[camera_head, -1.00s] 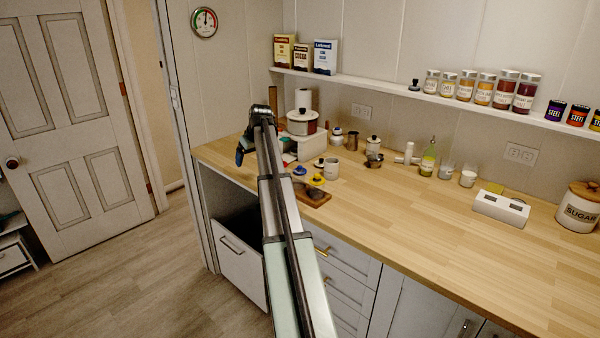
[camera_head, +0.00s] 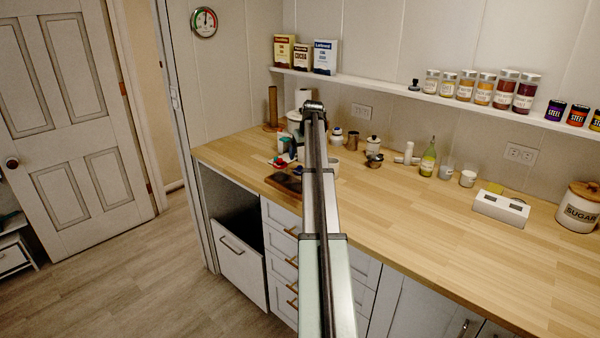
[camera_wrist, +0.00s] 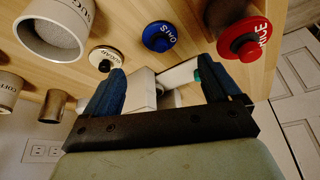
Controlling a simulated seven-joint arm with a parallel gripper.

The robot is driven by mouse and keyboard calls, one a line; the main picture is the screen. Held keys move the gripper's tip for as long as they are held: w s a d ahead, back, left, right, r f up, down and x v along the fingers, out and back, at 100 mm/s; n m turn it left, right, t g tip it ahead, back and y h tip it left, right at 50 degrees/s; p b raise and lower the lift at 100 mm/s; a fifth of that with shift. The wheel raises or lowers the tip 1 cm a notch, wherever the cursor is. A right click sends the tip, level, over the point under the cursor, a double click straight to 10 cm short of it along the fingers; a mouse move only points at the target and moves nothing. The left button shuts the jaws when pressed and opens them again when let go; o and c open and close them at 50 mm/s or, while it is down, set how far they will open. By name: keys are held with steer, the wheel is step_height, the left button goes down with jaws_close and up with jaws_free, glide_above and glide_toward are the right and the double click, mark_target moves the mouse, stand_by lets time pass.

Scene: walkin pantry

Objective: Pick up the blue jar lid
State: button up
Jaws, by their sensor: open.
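The blue jar lid (camera_wrist: 160,37) shows in the wrist view as a round disc with a dark blue knob and white lettering, lying on the wooden counter. My gripper (camera_wrist: 164,86) is open, its two blue fingers wide apart with nothing held between them. The lid appears just beyond the fingertips in the picture, between the red lid and the cream lid, apart from the fingers.
A red lid (camera_wrist: 242,40) and a cream lid (camera_wrist: 105,58) flank the blue one. A large white canister (camera_wrist: 52,35) is at upper left in the wrist view. A dark wooden board (camera_head: 284,183) lies near the counter's front edge.

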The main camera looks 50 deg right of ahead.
mark_target(300, 166)
steer(key=shift+x, duration=4.3)
steer(key=shift+s+a, duration=0.1)
steer(key=shift+a, duration=0.05)
steer(key=shift+c, duration=0.4)
steer(key=c, duration=1)
